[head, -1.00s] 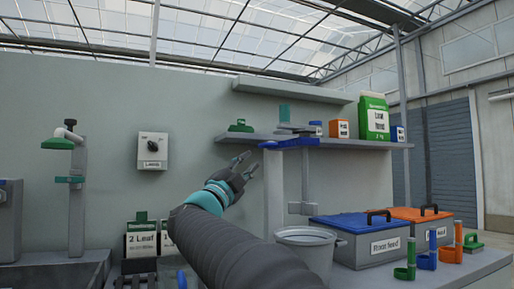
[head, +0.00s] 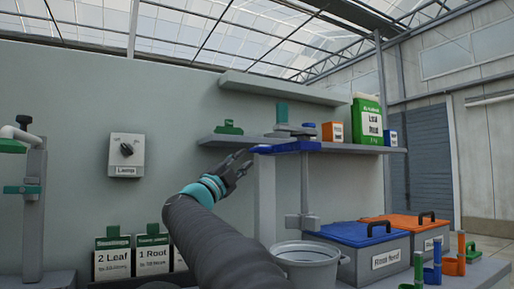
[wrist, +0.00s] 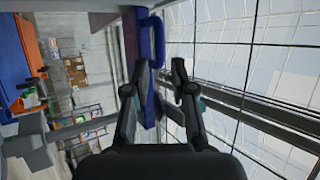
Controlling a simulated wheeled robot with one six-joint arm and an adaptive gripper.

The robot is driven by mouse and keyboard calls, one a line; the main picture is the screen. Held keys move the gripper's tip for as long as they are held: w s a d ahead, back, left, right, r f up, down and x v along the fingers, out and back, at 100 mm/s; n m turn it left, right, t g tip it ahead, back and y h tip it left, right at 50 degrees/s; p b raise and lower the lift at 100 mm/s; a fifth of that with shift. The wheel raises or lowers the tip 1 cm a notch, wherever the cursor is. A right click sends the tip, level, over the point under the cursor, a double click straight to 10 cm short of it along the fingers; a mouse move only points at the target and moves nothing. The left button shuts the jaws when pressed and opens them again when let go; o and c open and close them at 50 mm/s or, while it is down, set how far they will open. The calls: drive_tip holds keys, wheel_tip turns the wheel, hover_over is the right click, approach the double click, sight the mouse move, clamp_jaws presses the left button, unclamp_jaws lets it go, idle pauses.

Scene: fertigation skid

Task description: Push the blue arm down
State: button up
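The blue arm (head: 287,147) is a flat lever at the top of a grey stand with a vertical post, in front of the shelf in the head view. It looks roughly level. My gripper (head: 246,160) is just left of the arm's left end and slightly below it; whether they touch cannot be told. In the wrist view the blue arm (wrist: 151,100) runs lengthwise behind and between the fingers, with a blue loop handle at its far end. My gripper (wrist: 159,72) is open, its fingers apart with nothing held.
A grey bucket (head: 307,256) stands below the arm. Blue-lidded (head: 352,233) and orange-lidded (head: 407,222) boxes sit at right. A shelf (head: 365,149) carries cartons, including a green one (head: 367,118). A lamp switch (head: 127,155) is on the wall at left.

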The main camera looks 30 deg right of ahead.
sight(254, 151)
drive_tip(key=p+x, duration=0.1)
drive_tip(key=x, duration=0.6)
drive_tip(key=shift+d+p, duration=0.2)
drive_tip(key=shift+p, duration=0.1)
